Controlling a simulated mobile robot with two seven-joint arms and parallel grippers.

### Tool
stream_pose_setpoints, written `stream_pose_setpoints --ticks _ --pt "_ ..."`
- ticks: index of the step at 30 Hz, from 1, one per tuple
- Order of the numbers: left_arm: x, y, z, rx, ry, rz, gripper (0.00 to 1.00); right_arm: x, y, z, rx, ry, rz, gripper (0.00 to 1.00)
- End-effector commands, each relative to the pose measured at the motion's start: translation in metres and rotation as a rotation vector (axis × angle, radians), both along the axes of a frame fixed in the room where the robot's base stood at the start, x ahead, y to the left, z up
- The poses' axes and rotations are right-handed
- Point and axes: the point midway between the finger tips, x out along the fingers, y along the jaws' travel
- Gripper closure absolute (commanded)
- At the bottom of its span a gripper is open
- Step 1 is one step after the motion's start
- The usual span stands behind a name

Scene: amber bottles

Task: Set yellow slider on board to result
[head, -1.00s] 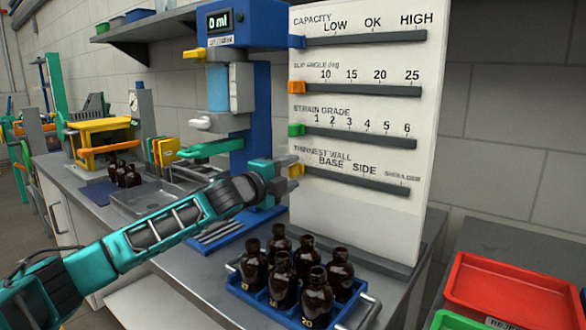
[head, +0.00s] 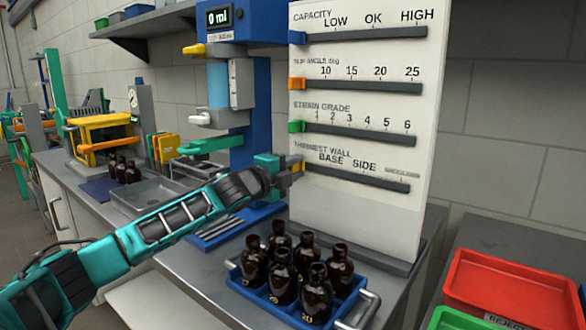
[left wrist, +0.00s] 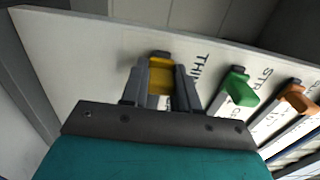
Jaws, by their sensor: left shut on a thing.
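The white board (head: 360,222) stands upright with four horizontal slots, each with a slider at its left end. The yellow slider (head: 298,166) is at the left end of the bottom slot, labelled THINNEST WALL with BASE, SIDE and a third mark. My left gripper (head: 290,170) is at this slider. In the left wrist view the two fingers are shut on the yellow slider (left wrist: 160,76), one on each side. The green slider (head: 296,126) and orange slider (head: 296,84) sit above it, at the left ends of their slots. My right gripper is not in view.
A blue rack (head: 240,281) of amber bottles (head: 316,290) stands on the bench below the board. A blue machine (head: 262,105) with a 0 ml display stands left of the board. A red tray (head: 510,285) and a green tray (head: 455,320) are at the right.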

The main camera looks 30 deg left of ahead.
Motion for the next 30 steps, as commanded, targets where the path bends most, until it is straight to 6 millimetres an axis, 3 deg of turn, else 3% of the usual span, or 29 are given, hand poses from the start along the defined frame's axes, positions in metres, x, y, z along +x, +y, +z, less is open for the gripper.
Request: stream_pose_setpoints --ticks 3,17,22,30 --pt "0.0 0.0 0.0 0.0 0.001 0.0 1.0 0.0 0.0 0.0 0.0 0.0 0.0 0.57" --pt "-0.001 -0.008 0.0 -0.002 0.0 -0.003 1.0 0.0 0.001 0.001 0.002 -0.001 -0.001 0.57" --pt "-0.003 -0.037 0.0 -0.004 0.0 -0.006 1.0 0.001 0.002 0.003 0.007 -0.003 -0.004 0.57" --pt "-0.008 -0.104 0.002 -0.006 0.0 -0.007 1.0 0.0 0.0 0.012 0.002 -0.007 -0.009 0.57"
